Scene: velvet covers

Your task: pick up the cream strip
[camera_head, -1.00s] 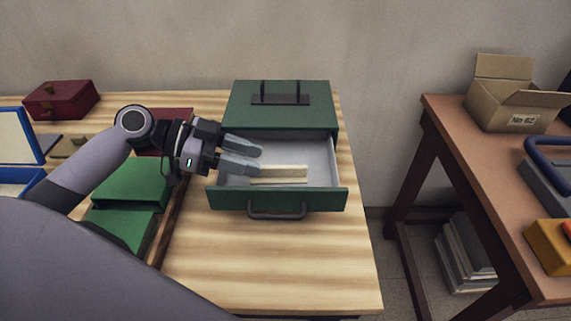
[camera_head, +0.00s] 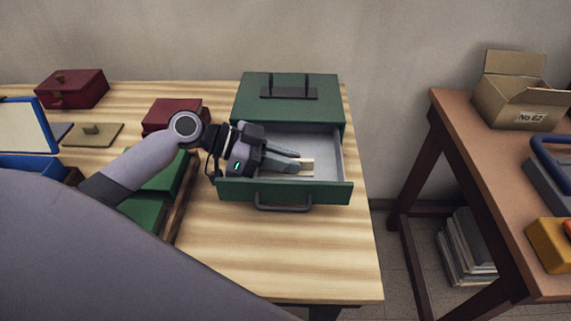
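The cream strip (camera_head: 307,167) lies in the open drawer (camera_head: 322,187) of a green box (camera_head: 289,103). Only its right end shows; my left gripper covers the rest. My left gripper (camera_head: 300,163) reaches into the drawer from the left, with its fingers over or beside the strip. The fingers look close together in this view, and I cannot tell whether they are closed on the strip. My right gripper is not in view.
Dark red boxes (camera_head: 72,89) and green boxes (camera_head: 146,211) stand on the left of the striped wooden table. The table's front right is clear. A brown side table with a cardboard box (camera_head: 519,94) stands at the right, across a gap.

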